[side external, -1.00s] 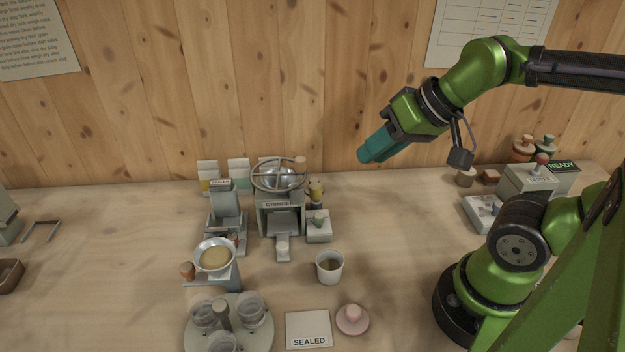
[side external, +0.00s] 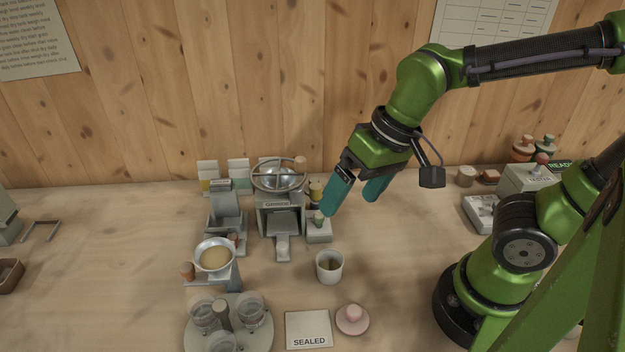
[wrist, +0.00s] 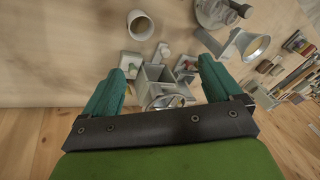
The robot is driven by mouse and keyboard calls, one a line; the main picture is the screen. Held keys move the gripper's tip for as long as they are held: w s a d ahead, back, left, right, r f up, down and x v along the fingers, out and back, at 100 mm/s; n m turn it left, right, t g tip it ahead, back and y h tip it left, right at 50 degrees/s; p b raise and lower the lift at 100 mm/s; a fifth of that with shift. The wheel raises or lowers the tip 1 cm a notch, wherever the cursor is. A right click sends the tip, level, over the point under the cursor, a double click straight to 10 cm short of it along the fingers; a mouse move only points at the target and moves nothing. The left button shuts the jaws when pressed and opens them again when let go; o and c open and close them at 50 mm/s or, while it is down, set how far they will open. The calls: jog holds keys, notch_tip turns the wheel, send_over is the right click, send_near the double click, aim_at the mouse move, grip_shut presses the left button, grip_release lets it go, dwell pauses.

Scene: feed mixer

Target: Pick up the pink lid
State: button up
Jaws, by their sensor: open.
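The pink lid (side external: 352,319) lies on the table at the front, with a round knob on top. It is just right of the white card marked SEALED (side external: 308,329) and in front of a white cup (side external: 329,266). My gripper (side external: 352,202) has teal fingers, spread apart with nothing between them. It hangs in the air above and behind the cup, well away from the lid. In the wrist view the open fingers (wrist: 160,80) point toward the grinder, and the cup (wrist: 140,25) shows at the top. I cannot make out the lid there.
A grinder with a hand wheel (side external: 280,205) stands left of my gripper. A funnel on a stand (side external: 215,257) and a round carousel with jars (side external: 229,325) are at the front left. A device marked READY (side external: 530,178) stands at the right. Table around the lid's right side is clear.

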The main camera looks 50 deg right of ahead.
jog(key=s+a+f+m+g+h, duration=0.2)
jog(key=s+a+f+m+g, duration=0.1)
jog(key=a+g, duration=0.15)
jog(key=m, duration=0.1)
send_near(354, 309)
notch_tip(354, 309, down, 5)
jog(key=shift+a+f, duration=0.1)
jog(key=shift+s+a+f, duration=0.1)
jog(key=shift+s+f, duration=0.1)
jog(key=shift+f, duration=0.65)
jog(key=shift+s+a+f, duration=0.1)
jog(key=shift+s+f, duration=0.05)
jog(key=shift+f, duration=0.75)
jog(key=shift+s+f, duration=0.2)
jog(key=shift+f, duration=0.65)
